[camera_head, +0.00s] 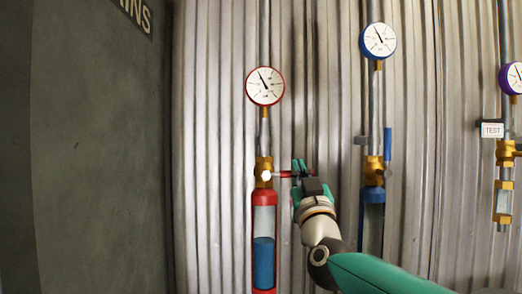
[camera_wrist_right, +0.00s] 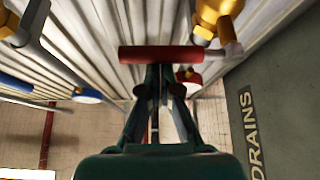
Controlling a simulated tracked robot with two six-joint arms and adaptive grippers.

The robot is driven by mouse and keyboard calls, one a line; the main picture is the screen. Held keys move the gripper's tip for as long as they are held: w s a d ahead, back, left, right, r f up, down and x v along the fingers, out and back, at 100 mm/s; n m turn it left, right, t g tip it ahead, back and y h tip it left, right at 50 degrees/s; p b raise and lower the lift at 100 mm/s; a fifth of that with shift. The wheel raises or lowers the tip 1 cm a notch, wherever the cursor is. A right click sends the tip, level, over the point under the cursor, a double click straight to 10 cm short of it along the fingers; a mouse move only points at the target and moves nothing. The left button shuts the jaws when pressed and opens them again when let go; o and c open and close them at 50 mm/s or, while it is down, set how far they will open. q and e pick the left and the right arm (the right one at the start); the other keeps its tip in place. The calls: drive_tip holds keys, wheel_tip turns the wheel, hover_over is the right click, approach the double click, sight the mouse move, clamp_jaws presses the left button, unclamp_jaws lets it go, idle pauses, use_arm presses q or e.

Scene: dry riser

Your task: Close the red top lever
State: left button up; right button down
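The red top lever (camera_head: 285,174) sticks out sideways to the right from the brass valve (camera_head: 264,170) under the red-rimmed gauge (camera_head: 265,86). In the right wrist view the lever (camera_wrist_right: 174,54) lies crosswise over the fingertips, with its brass valve (camera_wrist_right: 214,14) at the upper right. My right gripper (camera_head: 299,166) is at the lever's outer end. In the wrist view its fingers (camera_wrist_right: 161,72) come together at the tips and look shut, not wrapped around the lever. The lever hides the very tips, so contact is unclear. My left gripper is not in view.
A red-collared sight tube (camera_head: 264,220) hangs below the valve. To the right stands a pipe with a blue gauge (camera_head: 378,41) and an upright blue lever (camera_head: 387,144). A purple gauge (camera_head: 514,78) and a TEST sign (camera_head: 492,130) are farther right. A dark panel (camera_head: 95,150) is left.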

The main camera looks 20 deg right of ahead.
drive_tip(key=shift+f, duration=0.3)
idle(0.4)
